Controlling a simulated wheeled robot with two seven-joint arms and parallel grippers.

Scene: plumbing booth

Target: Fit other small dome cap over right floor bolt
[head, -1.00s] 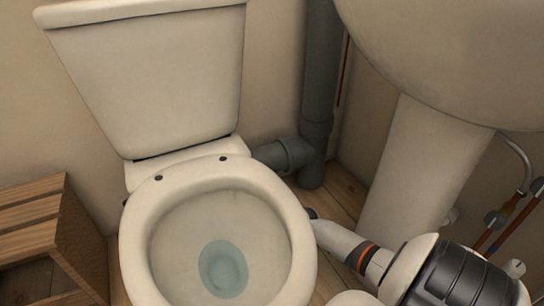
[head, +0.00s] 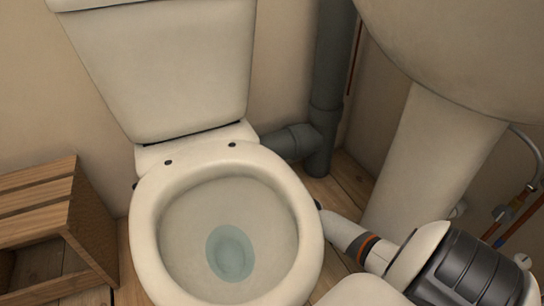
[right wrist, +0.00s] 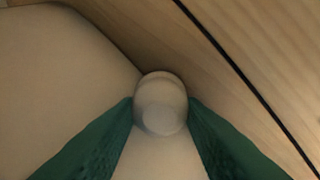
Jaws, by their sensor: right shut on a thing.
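The small dome cap (right wrist: 160,103) is a pale, rounded cap. In the right wrist view my right gripper (right wrist: 161,118) is shut on it, with a green finger on each side. The cap is close to the pale toilet foot (right wrist: 60,85) where it meets the wooden floor. I cannot tell whether it touches the floor. The right floor bolt is not visible. In the head view my right arm reaches in from the right, and its fingertips are hidden behind the rim of the toilet (head: 142,225). My left gripper is not in view.
A grey soil pipe (head: 328,95) stands behind the toilet. The basin pedestal (head: 425,165) rises right of it, with small pipes (head: 515,215) beyond. A wooden crate (head: 85,215) sits at the left. A narrow strip of floor (head: 340,190) shows between toilet and pedestal.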

